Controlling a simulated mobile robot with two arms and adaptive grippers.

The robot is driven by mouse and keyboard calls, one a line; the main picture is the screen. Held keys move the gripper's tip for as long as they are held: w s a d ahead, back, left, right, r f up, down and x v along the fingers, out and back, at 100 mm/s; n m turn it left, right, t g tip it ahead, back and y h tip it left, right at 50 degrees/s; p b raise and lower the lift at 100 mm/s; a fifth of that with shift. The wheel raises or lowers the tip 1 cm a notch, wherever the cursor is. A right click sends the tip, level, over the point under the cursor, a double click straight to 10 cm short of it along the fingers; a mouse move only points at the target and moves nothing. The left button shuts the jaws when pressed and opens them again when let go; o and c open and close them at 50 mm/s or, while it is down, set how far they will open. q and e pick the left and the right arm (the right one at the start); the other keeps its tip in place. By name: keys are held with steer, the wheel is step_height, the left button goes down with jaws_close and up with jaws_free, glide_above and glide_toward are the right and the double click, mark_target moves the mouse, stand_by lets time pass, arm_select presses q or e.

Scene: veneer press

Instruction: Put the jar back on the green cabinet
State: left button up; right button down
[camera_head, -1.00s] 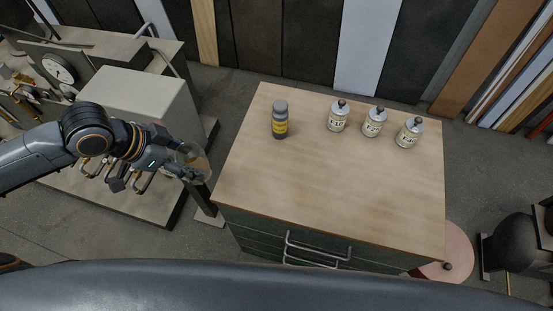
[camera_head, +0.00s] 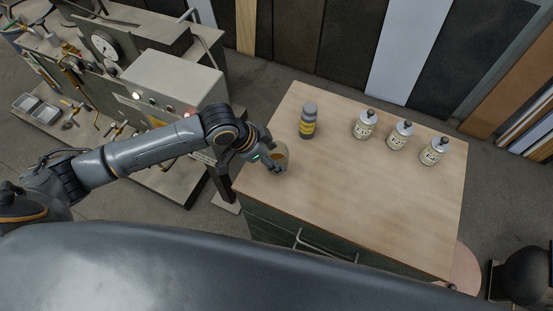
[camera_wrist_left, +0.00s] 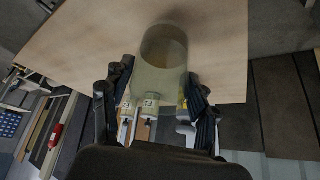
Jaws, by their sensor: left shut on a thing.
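The jar (camera_head: 281,152) is a see-through vessel with a brownish content. My left gripper (camera_head: 273,163) is shut on it over the front-left part of the wooden top of the green cabinet (camera_head: 370,205). In the left wrist view the jar (camera_wrist_left: 163,62) sits between the two fingers of the gripper (camera_wrist_left: 155,100). I cannot tell whether its base touches the top. The cabinet's dark green front with metal handles shows below the top. My right gripper is not in view.
Three white labelled bottles, the middle one here (camera_head: 399,136), stand along the back right. A press machine (camera_head: 165,85) is at left. The middle and front right of the top are clear.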

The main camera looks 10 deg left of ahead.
mark_target(277, 159)
arm_select(q)
steer(key=shift+w+d+f, duration=0.1)
steer(key=shift+d+f, duration=0.15)
step_height(277, 159, down, 2)
steer(key=shift+d+f+p, duration=0.1)
steer(key=shift+d+p, duration=0.05)
steer(key=shift+p, duration=0.35)
steer(key=shift+f, duration=0.6)
steer(key=o, duration=1.3)
steer(key=shift+f, duration=0.1)
steer(key=shift+c, duration=0.2)
